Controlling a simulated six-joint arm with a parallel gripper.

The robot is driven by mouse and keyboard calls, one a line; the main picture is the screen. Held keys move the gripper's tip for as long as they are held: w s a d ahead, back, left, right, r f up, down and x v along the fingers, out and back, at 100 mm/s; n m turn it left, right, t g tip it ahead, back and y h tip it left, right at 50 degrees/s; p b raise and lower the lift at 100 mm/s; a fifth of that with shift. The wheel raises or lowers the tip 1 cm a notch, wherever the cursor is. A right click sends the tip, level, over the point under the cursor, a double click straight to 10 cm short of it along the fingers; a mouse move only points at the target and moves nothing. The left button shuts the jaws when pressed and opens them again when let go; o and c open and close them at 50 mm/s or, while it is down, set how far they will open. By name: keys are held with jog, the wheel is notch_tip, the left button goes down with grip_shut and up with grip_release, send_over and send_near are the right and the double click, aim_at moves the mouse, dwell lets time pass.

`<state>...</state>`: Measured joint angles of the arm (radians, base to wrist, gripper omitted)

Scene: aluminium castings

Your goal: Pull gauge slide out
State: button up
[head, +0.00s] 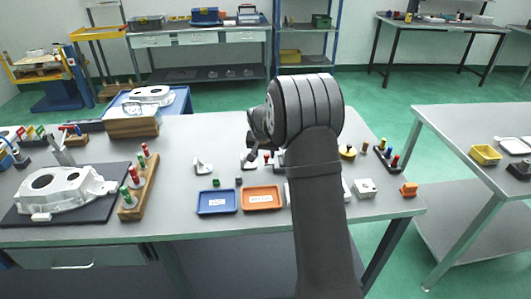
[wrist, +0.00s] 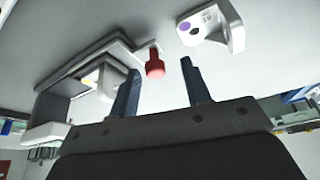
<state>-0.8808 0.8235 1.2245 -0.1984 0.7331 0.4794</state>
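In the wrist view a grey-white gauge block (wrist: 98,52) with a long edge and a recessed part lies on the pale surface. A red knob (wrist: 155,66), apparently its slide handle, sticks out at its right end. My gripper (wrist: 160,72) is open, with one dark finger to each side of the red knob. Gaps show between the knob and both fingers, and nothing is held. In the head view a small red spot (head: 266,157) shows beside my wrist; my arm hides most of the gauge and the fingertips.
A small white bracket (wrist: 212,27) with a purple dot is close to the right finger. A wooden plug rack (head: 139,196) stands left.

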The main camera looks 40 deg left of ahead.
jog(key=shift+r, duration=0.1)
jog(key=v, duration=1.7)
jog(key=shift+s, duration=0.1)
jog(key=x, duration=1.7)
jog(key=shift+d, duration=0.1)
jog(key=shift+w, duration=0.3)
jog(key=shift+d, duration=0.1)
